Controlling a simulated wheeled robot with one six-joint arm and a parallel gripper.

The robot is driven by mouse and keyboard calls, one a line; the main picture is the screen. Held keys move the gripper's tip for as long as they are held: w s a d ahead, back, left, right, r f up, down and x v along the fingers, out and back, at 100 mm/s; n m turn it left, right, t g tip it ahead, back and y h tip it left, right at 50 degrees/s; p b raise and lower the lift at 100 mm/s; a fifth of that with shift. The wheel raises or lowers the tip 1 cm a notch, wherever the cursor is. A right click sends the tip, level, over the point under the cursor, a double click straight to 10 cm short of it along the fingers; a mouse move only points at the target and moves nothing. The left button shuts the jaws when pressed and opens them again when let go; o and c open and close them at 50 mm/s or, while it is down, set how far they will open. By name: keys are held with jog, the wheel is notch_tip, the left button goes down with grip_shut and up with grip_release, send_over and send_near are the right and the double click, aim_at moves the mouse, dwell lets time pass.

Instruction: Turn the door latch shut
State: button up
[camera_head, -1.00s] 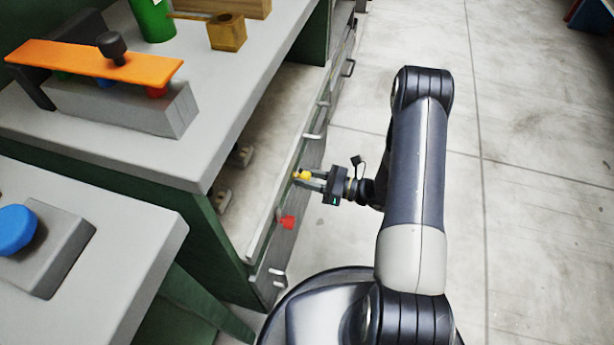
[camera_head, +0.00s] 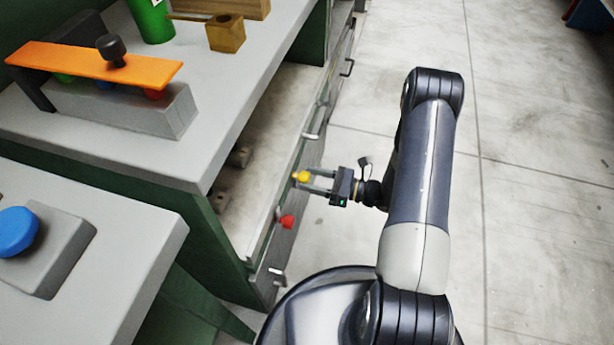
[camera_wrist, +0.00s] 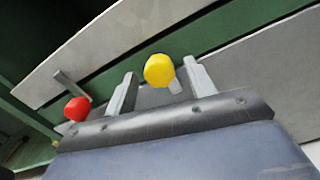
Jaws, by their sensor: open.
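A yellow knob (camera_head: 301,177) and a red knob (camera_head: 287,221) stick out from the front of the low door panel (camera_head: 296,160) under the grey bench. Which of them is the door latch, I cannot tell. My gripper (camera_head: 311,181) is open at the yellow knob, its two fingers pointing left at the panel. In the wrist view the yellow knob (camera_wrist: 159,70) shows between the fingertips, with a gap on each side. The red knob (camera_wrist: 77,109) lies outside the fingers, to the left. No grip on anything shows.
Metal handles (camera_head: 277,274) stand out along the panel front. The bench (camera_head: 215,120) carries an orange plate (camera_head: 90,62), a green can and a wooden block. A nearer table (camera_head: 140,225) with a blue button (camera_head: 15,231) is at lower left.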

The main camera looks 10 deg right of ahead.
jog(key=p+v, duration=0.1)
jog(key=v, duration=0.7)
jog(key=shift+s+d, duration=0.2)
jog(key=shift+d, duration=0.15)
jog(key=b+x, duration=0.1)
jog(key=x, duration=1)
jog(key=shift+b, duration=0.35)
jog(key=shift+d, duration=0.1)
